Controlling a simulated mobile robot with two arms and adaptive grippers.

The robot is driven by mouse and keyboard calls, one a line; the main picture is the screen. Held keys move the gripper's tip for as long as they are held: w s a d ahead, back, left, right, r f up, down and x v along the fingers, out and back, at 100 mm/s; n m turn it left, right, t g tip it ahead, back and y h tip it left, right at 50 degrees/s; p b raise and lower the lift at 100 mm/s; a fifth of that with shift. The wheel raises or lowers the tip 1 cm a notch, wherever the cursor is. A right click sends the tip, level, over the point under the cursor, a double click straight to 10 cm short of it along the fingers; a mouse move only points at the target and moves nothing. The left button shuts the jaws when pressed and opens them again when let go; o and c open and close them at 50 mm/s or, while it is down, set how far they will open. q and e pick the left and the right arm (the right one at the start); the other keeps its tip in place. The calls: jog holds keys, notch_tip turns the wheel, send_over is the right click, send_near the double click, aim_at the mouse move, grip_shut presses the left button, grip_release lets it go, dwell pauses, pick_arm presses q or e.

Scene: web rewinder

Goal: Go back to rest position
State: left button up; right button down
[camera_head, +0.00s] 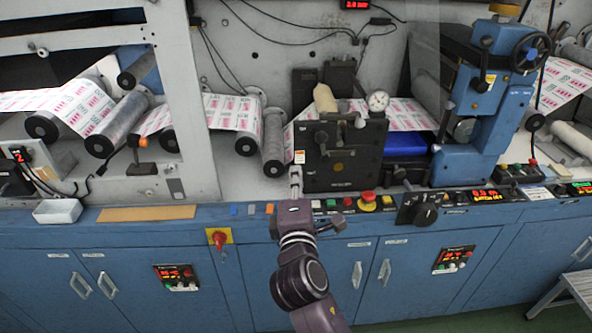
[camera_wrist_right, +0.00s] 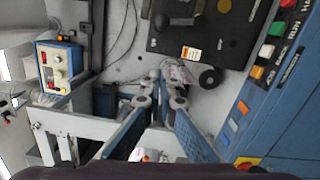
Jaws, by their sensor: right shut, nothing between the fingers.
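My right gripper (camera_head: 295,178) reaches up from the bottom middle of the head view, over the front edge of the blue machine. Its fingertips are by the lower left corner of the black plate (camera_head: 340,178) with the dial gauge. In the wrist view its fingers (camera_wrist_right: 163,82) come together at the tips, with nothing held between them. I cannot tell whether the fingertips touch the machine. My left gripper is not in view.
A row of buttons with a red emergency stop (camera_head: 368,196) lies right of my gripper. A red rotary switch (camera_head: 218,238) is at left on the cabinet front. Rollers (camera_head: 273,145) with printed web stand behind. A stool (camera_head: 575,290) is at lower right.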

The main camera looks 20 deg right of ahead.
jog(key=shift+d, duration=0.1)
dwell(0.3)
